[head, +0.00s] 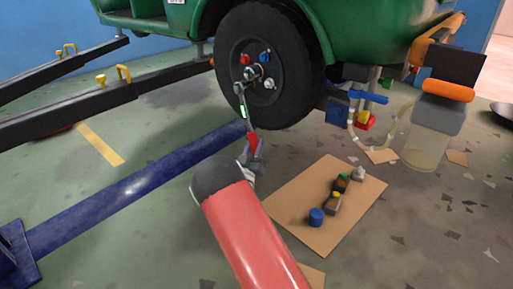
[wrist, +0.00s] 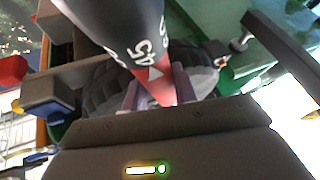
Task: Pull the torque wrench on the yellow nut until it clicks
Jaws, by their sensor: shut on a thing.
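The torque wrench (head: 243,112) hangs down from the wheel's hub area, tilted slightly, with its head at the lower left nut position. I cannot make out the yellow nut; the wrench head covers that spot. My gripper (head: 254,150) is shut on the wrench's lower part, near its red section. In the wrist view, the wrench (wrist: 112,25) is a dark shaft with white scale marks, a red band and a white triangle, between the fingers of my gripper (wrist: 155,95). A red nut (head: 245,58), a blue nut (head: 265,56) and a pale nut (head: 270,85) show on the wheel.
The black wheel (head: 290,55) is on a green rickshaw (head: 360,25). A blue floor beam (head: 130,195) and dark lift arms (head: 120,95) lie left. A cardboard sheet (head: 300,200) with several small parts is at right. A clear container (head: 425,145) stands beyond it.

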